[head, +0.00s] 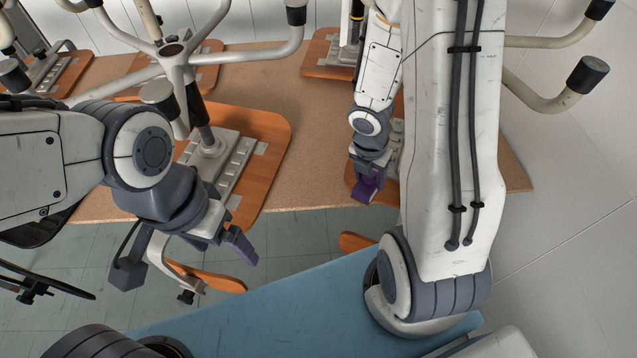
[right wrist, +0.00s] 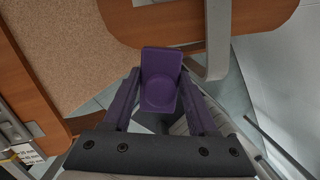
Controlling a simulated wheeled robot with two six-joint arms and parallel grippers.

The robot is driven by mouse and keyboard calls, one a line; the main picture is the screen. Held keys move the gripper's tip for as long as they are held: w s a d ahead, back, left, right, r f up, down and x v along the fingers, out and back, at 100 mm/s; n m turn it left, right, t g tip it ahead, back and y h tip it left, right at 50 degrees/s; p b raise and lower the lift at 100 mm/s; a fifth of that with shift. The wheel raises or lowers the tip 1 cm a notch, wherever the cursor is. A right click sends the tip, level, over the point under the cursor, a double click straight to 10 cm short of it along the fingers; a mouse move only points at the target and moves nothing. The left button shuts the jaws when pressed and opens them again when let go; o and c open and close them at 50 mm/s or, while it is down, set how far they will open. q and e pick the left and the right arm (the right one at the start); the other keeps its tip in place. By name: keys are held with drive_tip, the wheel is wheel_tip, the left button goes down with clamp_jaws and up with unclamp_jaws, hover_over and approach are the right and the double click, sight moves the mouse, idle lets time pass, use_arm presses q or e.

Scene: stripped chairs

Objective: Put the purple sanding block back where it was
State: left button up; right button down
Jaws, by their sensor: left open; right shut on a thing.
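The purple sanding block (right wrist: 160,82) is between the fingers of my right gripper (right wrist: 162,103) in the right wrist view. The right gripper is shut on it. In the head view the block (head: 369,187) shows small, below the right gripper, in front of an orange wooden seat near the front edge of the cork-topped table (head: 300,183). I cannot tell whether the block touches anything beneath it. My left gripper (head: 226,238) is open and empty in front of the table's front edge, at the left. My right arm hides part of the table's right side.
Upturned chairs with orange seats (head: 268,135) and pale metal legs (head: 262,55) stand on the table, their legs sticking up at left and right. An orange wooden part (head: 215,279) lies below the left gripper. A blue surface (head: 270,310) is in front. Bare cork shows mid-table.

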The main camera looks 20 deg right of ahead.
drive_tip(key=shift+w+r+m, duration=0.6)
drive_tip(key=shift+w+r, duration=0.15)
drive_tip(key=shift+w, duration=0.3)
drive_tip(key=shift+w+a+t, duration=0.2)
drive_tip(key=shift+w+t, duration=0.05)
drive_tip(key=shift+t, duration=0.05)
drive_tip(key=w+a+f, duration=0.4)
drive_tip(key=w+a, duration=0.1)
drive_tip(key=w+a+f+b, duration=0.1)
drive_tip(key=w+a+f, duration=0.1)
drive_tip(key=a, duration=0.1)
drive_tip(key=shift+w+a+f, duration=0.2)
drive_tip(key=shift+w+f, duration=0.1)
drive_tip(key=x, duration=0.1)
drive_tip(key=b+x, duration=0.2)
drive_tip(key=x, duration=0.1)
drive_tip(key=shift+s+a+f, duration=0.15)
drive_tip(key=shift+a, duration=0.2)
drive_tip(key=shift+c, duration=0.9)
unclamp_jaws()
